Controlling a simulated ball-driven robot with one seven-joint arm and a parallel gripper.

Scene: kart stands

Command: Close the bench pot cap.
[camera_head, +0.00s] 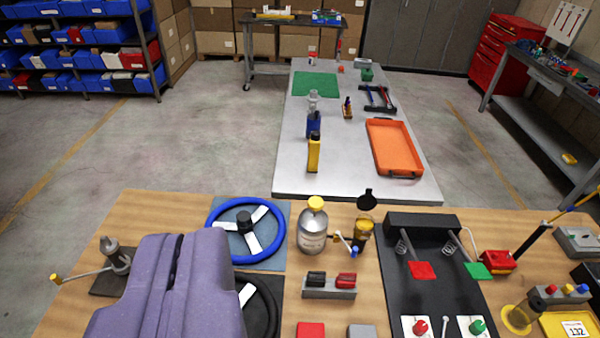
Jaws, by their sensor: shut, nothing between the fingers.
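A small yellowish pot (363,232) stands on the near wooden bench, right of centre. Its black hinged cap (367,199) stands raised above it, so the pot is open. A small handle with a blue end (354,250) sits by the pot's left side. A silver canister with a yellow top (313,226) stands just left of the pot. My purple gripper (180,246) fills the lower left, its two halves together with a thin dark seam, and holds nothing. It is well left of the pot and apart from it.
The wooden bench (150,212) carries a blue steering wheel (276,236), a black pedal unit (422,220), a red-and-black switch block (328,291) and a lever (118,257). My gripper hides part of the bench. Beyond is a grey table (350,175) with an orange tray (395,150).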

